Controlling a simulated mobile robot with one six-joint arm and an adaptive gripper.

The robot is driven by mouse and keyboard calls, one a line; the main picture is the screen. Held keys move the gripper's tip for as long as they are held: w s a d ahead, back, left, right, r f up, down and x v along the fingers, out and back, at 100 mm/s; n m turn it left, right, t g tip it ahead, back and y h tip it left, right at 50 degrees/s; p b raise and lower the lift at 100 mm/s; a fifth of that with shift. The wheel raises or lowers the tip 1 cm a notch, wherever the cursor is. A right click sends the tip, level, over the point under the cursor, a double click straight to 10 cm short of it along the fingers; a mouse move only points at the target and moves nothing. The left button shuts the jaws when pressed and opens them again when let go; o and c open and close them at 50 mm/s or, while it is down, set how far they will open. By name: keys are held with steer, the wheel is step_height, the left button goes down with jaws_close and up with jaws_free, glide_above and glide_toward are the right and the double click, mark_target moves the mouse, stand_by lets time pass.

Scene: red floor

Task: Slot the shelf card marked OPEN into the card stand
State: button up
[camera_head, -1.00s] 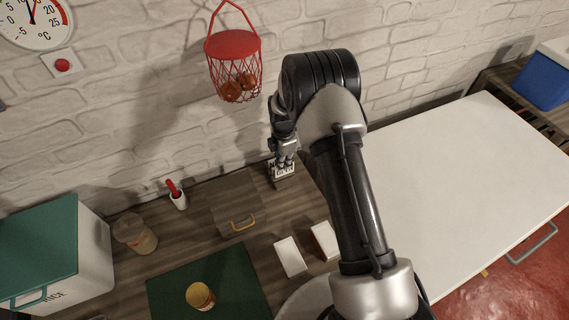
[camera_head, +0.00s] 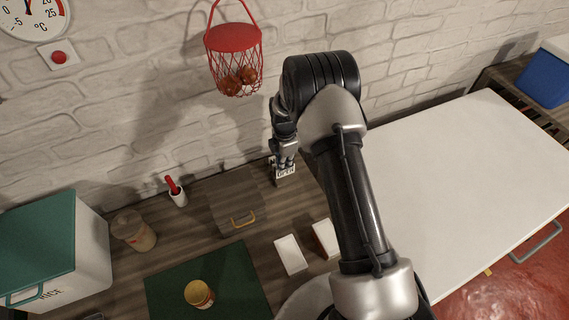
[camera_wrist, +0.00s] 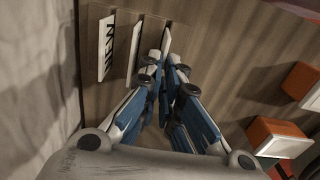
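The shelf card marked OPEN (camera_head: 286,172) shows under my gripper (camera_head: 285,158) in the head view, upright with its lettering facing the camera. In the wrist view my gripper (camera_wrist: 163,58) has its fingertips close together at a thin white card (camera_wrist: 166,37), seen almost edge-on, and appears shut on it. Whether the gripped card's lower edge is seated in a slot is hidden.
A wooden box with a yellow handle (camera_head: 236,205) stands left of the card. The brick wall is close behind. A red basket (camera_head: 233,65) hangs above. A white tabletop (camera_head: 450,180) is clear at right.

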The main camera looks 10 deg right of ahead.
steer(key=o, duration=0.5)
step_height(320, 180, up, 12)
steer(key=shift+r, duration=0.1)
stand_by(0.5)
steer(key=shift+s, duration=0.1)
stand_by(0.4)
